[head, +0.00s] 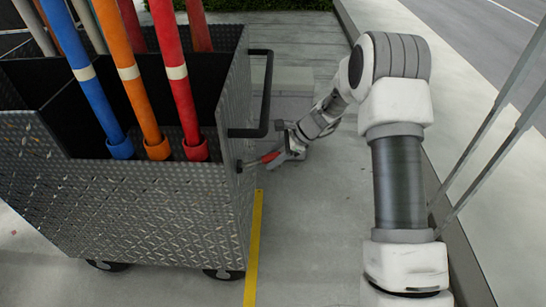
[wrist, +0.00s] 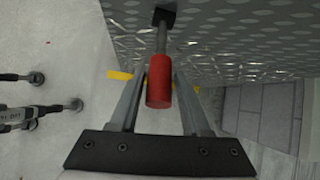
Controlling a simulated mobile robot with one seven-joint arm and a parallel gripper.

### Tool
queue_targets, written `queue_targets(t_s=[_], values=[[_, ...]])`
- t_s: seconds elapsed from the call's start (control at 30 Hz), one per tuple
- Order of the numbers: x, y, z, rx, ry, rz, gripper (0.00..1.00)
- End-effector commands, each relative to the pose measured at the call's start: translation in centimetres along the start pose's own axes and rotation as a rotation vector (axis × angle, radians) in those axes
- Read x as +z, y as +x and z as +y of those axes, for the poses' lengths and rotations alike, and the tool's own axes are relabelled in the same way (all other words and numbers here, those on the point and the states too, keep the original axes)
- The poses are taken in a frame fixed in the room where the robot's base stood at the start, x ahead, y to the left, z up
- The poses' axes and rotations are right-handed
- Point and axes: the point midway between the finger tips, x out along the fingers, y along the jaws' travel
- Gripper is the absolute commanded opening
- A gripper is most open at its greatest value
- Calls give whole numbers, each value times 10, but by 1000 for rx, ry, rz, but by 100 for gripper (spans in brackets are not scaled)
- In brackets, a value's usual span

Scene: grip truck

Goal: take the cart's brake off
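The cart (head: 150,205) is a dark diamond-plate box on casters at the left in the head view. Its plated side (wrist: 235,40) fills the top of the wrist view. The brake lever is a thin dark rod with a red grip (head: 271,157), sticking out from the cart's right side below the black handle. In the wrist view the red grip (wrist: 158,84) lies between my two fingers, with its end towards me. My gripper (head: 280,155) is at the lever. Its fingers look open around the grip, with narrow gaps; contact at the fingertips is not clear.
A black push handle (head: 266,95) juts from the cart above my gripper. Blue, orange and red poles (head: 185,105) stand in the cart. A yellow line (head: 254,245) runs along the floor beside it. Grey rails (head: 485,130) stand at the right.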

Motion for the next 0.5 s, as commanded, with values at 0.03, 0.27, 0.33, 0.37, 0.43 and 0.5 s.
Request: queue_targets(t_s=[0.03,0.27,0.33,0.37,0.43,0.5], values=[[0,0,0,0,0,0,58],[0,0,0,1,0,-1,64],[0,0,0,1,0,-2,64],[0,0,0,1,0,-2,64],[1,-4,0,1,0,-2,64],[0,-11,0,0,1,-2,64]])
